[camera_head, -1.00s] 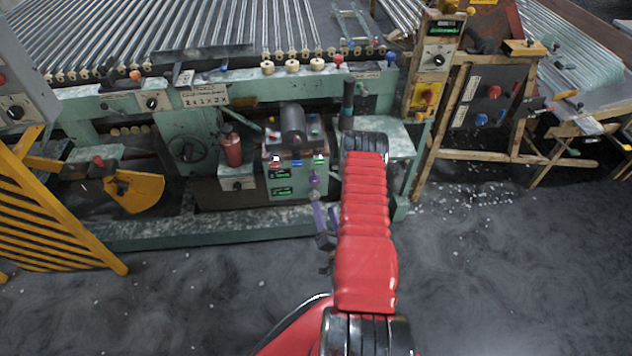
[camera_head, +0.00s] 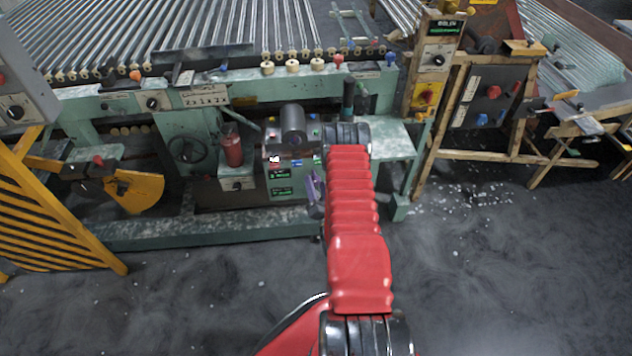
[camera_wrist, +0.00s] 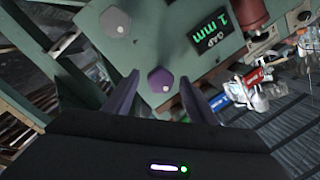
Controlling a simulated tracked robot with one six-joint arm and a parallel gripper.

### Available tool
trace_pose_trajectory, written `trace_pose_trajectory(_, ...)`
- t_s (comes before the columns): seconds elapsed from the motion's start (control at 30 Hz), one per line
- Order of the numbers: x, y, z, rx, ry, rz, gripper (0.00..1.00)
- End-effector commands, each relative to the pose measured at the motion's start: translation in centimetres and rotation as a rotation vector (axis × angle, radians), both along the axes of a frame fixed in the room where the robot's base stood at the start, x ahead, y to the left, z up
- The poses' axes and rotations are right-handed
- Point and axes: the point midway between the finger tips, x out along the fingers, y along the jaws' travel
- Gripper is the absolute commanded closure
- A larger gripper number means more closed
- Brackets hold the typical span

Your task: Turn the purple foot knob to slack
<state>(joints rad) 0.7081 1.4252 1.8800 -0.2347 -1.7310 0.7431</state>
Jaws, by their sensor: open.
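The purple foot knob (camera_wrist: 160,80) is a dark faceted knob with a pale dot on its face, on the green control box (camera_wrist: 190,45). In the wrist view it lies between the two fingertips of my gripper (camera_wrist: 158,81), with gaps on both sides. I cannot tell how deep the fingers reach around it. My gripper is open and empty. A paler grey-purple knob (camera_wrist: 115,21) sits on the same panel, up and left of it. In the head view my gripper (camera_head: 316,188) is at the right side of the green box (camera_head: 288,178), and the purple knob cannot be made out.
A green display (camera_wrist: 213,31) reads "1 mm" on the box. A red cylinder (camera_head: 232,148) stands left of the box. A green machine beam (camera_head: 190,230) runs low along the floor. A yellow slatted guard (camera_head: 45,220) is at left. Grey floor in front is clear.

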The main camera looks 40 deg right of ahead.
Motion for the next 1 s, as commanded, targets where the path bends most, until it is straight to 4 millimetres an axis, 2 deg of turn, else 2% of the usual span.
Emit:
trace_pose_trajectory(0.2,1.8,-0.9,0.0,0.001,0.000,0.001,0.48)
trace_pose_trajectory(0.53,2.0,-1.0,0.0,0.001,0.000,0.001,0.48)
trace_pose_trajectory(1.0,2.0,-1.0,-0.1,0.002,0.001,0.000,0.81)
